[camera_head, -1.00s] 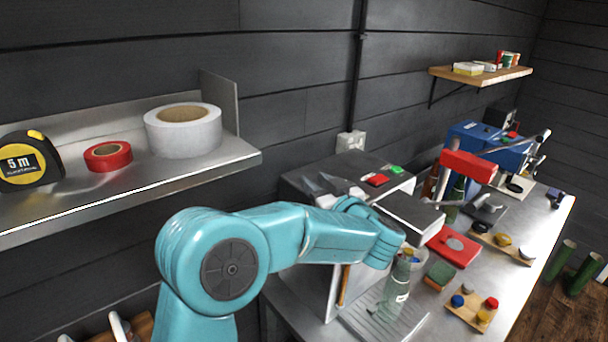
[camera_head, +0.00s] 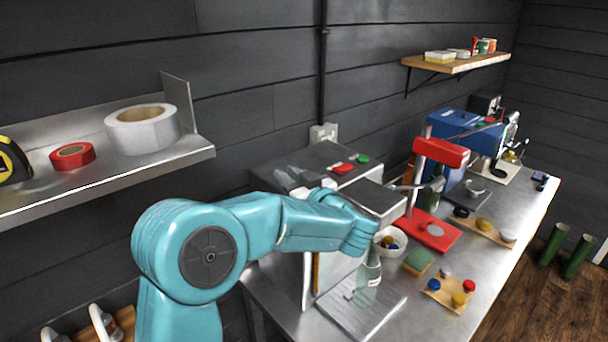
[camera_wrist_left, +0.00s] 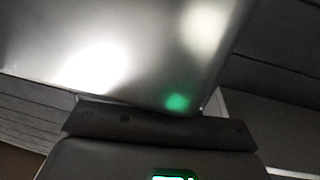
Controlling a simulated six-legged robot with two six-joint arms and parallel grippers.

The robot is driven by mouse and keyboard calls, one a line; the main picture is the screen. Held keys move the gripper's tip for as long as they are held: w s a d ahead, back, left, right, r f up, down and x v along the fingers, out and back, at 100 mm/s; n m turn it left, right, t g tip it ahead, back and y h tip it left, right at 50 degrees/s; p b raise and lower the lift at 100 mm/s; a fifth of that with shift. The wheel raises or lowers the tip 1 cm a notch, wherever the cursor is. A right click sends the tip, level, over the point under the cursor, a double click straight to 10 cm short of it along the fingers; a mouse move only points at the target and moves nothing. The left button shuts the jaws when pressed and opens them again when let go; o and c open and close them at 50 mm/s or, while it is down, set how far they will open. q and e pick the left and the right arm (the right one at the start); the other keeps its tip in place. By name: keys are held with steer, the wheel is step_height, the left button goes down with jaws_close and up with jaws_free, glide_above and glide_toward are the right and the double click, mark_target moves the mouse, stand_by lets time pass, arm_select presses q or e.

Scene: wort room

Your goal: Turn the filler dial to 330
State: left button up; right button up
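The filler (camera_head: 290,160) is a grey metal box on the bench, with a red and a green button on top. I cannot make out its dial or any number; my left arm covers part of its front. My teal left wrist (camera_head: 355,228) is at the filler's front. The left fingers cannot be told apart from the pale grey shapes by the filler's top. The left wrist view shows a blurred shiny metal surface (camera_wrist_left: 110,50) with a green glow, close above a dark bar. A clear bottle (camera_head: 368,275) stands before the filler. My right gripper is not in view.
A red press (camera_head: 437,152), a white bowl (camera_head: 390,240), a sponge (camera_head: 419,262) and a wooden board with coloured caps (camera_head: 435,298) are right of the bottle. A metal shelf (camera_head: 110,185) with tape rolls juts out at left.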

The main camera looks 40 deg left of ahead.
arm_select(q)
steer(key=shift+o, duration=1)
steer(key=shift+d+t, duration=0.3)
steer(key=shift+d, duration=0.3)
steer(key=shift+s+d, duration=0.35)
steer(key=shift+d, duration=0.3)
steer(key=shift+s+f+b, duration=0.2)
steer(key=shift+b, duration=0.2)
steer(key=shift+s+d, duration=0.3)
steer(key=s+d+b, duration=0.1)
steer(key=s+d, duration=0.8)
steer(key=d, duration=0.1)
steer(key=shift+s, duration=0.3)
